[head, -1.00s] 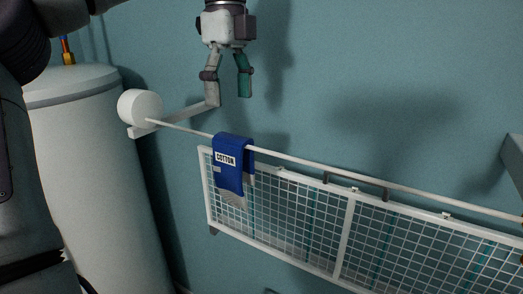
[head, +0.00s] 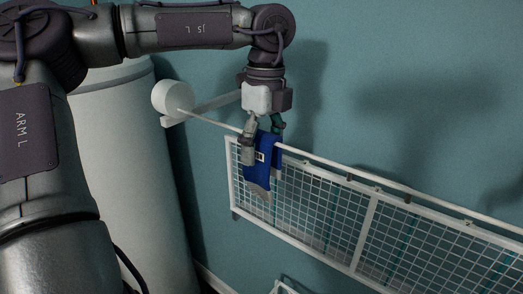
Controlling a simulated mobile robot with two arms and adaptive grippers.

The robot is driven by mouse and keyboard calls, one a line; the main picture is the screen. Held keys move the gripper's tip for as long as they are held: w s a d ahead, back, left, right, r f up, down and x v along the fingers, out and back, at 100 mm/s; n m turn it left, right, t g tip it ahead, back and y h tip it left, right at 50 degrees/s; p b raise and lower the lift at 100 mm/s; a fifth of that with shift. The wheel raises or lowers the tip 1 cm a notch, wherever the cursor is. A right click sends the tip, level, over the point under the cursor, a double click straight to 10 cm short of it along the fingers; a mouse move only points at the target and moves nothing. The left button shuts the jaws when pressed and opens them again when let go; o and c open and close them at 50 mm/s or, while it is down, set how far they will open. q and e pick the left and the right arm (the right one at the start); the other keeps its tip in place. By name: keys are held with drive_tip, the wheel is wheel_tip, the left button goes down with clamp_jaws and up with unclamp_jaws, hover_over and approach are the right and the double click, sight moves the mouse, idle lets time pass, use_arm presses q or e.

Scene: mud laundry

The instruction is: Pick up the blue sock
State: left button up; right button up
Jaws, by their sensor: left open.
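The blue sock (head: 261,178) hangs folded over the white rail near its left end, with a white label and a pale grey lower part. My left gripper (head: 263,152) points down at the sock from above. Its fingers are open, one in front of the sock's upper part and partly hiding its label, the other at the far right side of it. I cannot tell whether the fingers touch the cloth. My right gripper is not in view.
The thin white rail (head: 398,187) runs along the wall above a white wire mesh rack (head: 330,215). A round white end piece (head: 172,97) holds the rail's left end. A large pale cylindrical tank (head: 132,170) stands to the left. Part of a white frame shows at the bottom.

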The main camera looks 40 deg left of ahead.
use_arm(q)
drive_tip(key=shift+a+f, duration=0.2)
drive_tip(key=shift+f, duration=0.7)
drive_tip(key=shift+w+f, duration=0.15)
drive_tip(key=shift+f, duration=0.05)
drive_tip(key=shift+d+r, duration=0.1)
drive_tip(key=shift+d, duration=0.05)
drive_tip(key=c, duration=1.2)
drive_tip(key=shift+o, duration=0.2)
drive_tip(key=shift+r, duration=0.1)
drive_tip(key=shift+r, duration=0.25)
wheel_tip(320, 180, up, 17)
drive_tip(key=b, duration=0.2)
drive_tip(key=shift+r, duration=0.15)
